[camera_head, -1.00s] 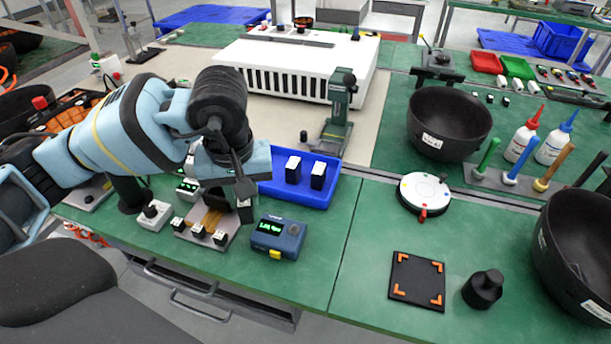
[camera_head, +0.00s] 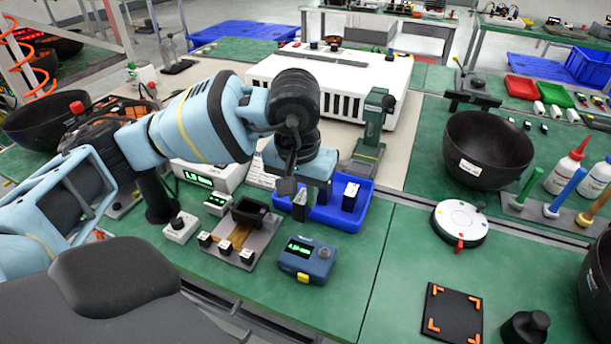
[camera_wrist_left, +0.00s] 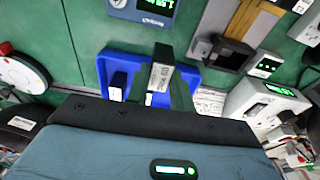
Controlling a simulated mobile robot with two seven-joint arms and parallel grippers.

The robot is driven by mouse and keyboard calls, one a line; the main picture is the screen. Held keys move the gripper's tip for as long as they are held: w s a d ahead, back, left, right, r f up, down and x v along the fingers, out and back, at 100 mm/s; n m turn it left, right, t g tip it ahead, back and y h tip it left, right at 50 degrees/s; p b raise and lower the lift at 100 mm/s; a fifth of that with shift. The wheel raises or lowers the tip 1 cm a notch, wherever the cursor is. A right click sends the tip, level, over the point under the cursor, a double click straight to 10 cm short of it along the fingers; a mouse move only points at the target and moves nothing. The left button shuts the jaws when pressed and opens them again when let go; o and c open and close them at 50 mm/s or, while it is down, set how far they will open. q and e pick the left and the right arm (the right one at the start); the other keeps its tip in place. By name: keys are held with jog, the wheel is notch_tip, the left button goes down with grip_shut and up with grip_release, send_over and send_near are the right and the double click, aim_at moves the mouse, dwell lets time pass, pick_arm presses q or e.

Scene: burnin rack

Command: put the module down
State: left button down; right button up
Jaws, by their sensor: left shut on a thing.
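My left gripper (camera_head: 298,190) is over the left part of the blue tray (camera_head: 372,205) in the head view. It is shut on a small dark module with a grey, labelled face (camera_wrist_left: 161,76), which shows between the fingers in the left wrist view; the tray (camera_wrist_left: 103,72) lies beyond it. Another module (camera_head: 350,195), black with a white top, stands upright in the tray to the right of the gripper; it also shows in the left wrist view (camera_wrist_left: 118,86). I cannot tell whether the held module touches the tray. The gripper hides part of the tray. My right gripper is out of view.
A fixture board (camera_head: 262,240) with a dark open socket and several small blocks lies left of the tray. A blue tester (camera_head: 306,262) with a lit display stands in front. A green press (camera_head: 372,140) stands close behind the tray.

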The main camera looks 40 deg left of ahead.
pick_arm(q)
jog(key=w+a, duration=0.4)
jog(key=w, duration=0.1)
jog(key=w+a+f, duration=0.1)
jog(key=w+a, duration=0.1)
jog(key=w, duration=0.1)
jog(key=shift+a+p, duration=0.3)
jog(key=shift+a, duration=0.1)
jog(key=shift+w+a, duration=0.1)
jog(key=shift+w+a, duration=0.15)
jog(key=shift+w, duration=0.05)
jog(key=shift+f, duration=1.8)
jog(key=shift+f, duration=0.2)
jog(key=c, duration=1.2)
grip_release()
jog(key=shift+r, duration=0.15)
